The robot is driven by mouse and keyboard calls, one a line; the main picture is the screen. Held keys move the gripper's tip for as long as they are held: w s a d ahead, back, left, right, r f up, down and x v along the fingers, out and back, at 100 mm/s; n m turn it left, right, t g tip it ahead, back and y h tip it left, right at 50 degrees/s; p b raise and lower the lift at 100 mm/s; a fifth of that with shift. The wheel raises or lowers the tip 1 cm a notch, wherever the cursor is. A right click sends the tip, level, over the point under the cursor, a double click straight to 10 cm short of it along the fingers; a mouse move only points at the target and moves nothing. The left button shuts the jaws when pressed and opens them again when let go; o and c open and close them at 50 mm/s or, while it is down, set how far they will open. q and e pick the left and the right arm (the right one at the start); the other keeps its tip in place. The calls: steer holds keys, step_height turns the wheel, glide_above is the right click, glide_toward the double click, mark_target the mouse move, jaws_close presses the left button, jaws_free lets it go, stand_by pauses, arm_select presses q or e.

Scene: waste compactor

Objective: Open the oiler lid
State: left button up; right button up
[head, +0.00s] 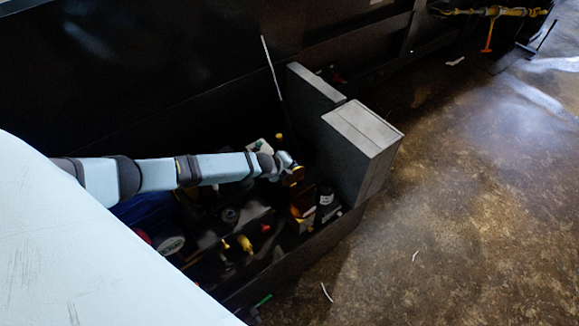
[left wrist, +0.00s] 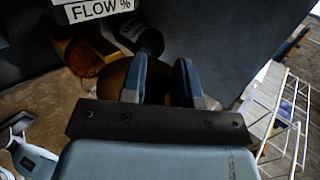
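My left arm reaches in from the left in the head view, and its gripper (head: 291,170) is at a small gold-coloured part (head: 293,178) above the crowded machine bay. In the left wrist view the two fingers of my left gripper (left wrist: 161,68) stand apart, with a gap between them. A round brownish-gold part (left wrist: 116,78) lies behind and between the fingers; it may be the oiler lid, but I cannot tell whether they touch it. A dark cylinder with a white label (left wrist: 141,37) is just beyond the fingers. My right gripper is not seen.
A yellow container with orange-brown contents (left wrist: 85,58) and a "FLOW %" label (left wrist: 98,9) are near the left gripper. A grey box (head: 362,135) stands to its right. A dark low wall (head: 300,258) edges the bay. The brown floor (head: 470,220) is mostly clear.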

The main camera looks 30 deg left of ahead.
arm_select(q)
steer(key=shift+o, duration=1)
steer(key=v, duration=1.3)
steer(key=shift+s+r, duration=0.25)
steer(key=shift+s, duration=0.05)
steer(key=shift+a, duration=0.15)
